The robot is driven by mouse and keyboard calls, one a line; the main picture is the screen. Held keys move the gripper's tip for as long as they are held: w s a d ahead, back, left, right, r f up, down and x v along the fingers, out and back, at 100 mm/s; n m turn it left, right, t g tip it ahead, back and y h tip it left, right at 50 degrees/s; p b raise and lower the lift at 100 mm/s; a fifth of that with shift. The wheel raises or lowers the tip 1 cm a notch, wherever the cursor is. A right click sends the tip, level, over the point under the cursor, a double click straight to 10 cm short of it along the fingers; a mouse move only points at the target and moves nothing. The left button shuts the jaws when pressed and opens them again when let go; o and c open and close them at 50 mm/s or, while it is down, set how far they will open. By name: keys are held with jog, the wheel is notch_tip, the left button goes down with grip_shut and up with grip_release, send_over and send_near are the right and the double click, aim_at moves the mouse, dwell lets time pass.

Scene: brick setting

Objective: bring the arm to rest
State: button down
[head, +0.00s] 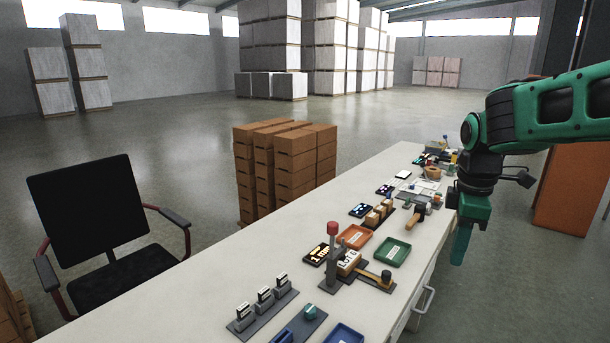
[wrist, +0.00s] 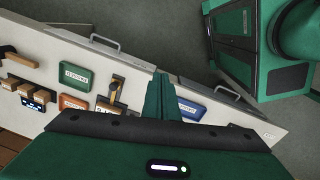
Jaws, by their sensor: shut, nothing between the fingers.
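My gripper (head: 460,246) hangs from my green and black arm at the right of the head view, pointing down beside the long white table's (head: 205,280) right edge. Its fingers are together with nothing between them. In the wrist view the closed green fingers (wrist: 163,92) stick up at the middle, over the picture of the table edge. The fingers appear apart from the table and everything on it.
The table holds a green tray (head: 391,251), an orange tray (head: 355,237), a blue tray (head: 343,335), a red-topped post (head: 332,240) and mallets. A drawer handle (head: 424,299) juts from its right side. A black chair (head: 100,225) and brown box stacks (head: 285,165) stand left.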

jog(key=s+d+f+m, duration=0.2)
jog(key=s+d+m, duration=0.1)
jog(key=s+m, duration=0.3)
jog(key=s+d+f+m, duration=0.2)
jog(key=s+d+m, duration=0.1)
jog(key=s+m, duration=0.4)
jog(key=s+d+f+m, duration=0.2)
jog(key=s+m, duration=0.4)
jog(key=s, duration=0.5)
jog(key=shift+s+d+f+g+y, duration=0.2)
jog(key=shift+s+d+g+y, duration=0.15)
jog(key=shift+d, duration=0.1)
jog(key=shift+w+f, duration=0.25)
jog(key=shift+w, duration=0.35)
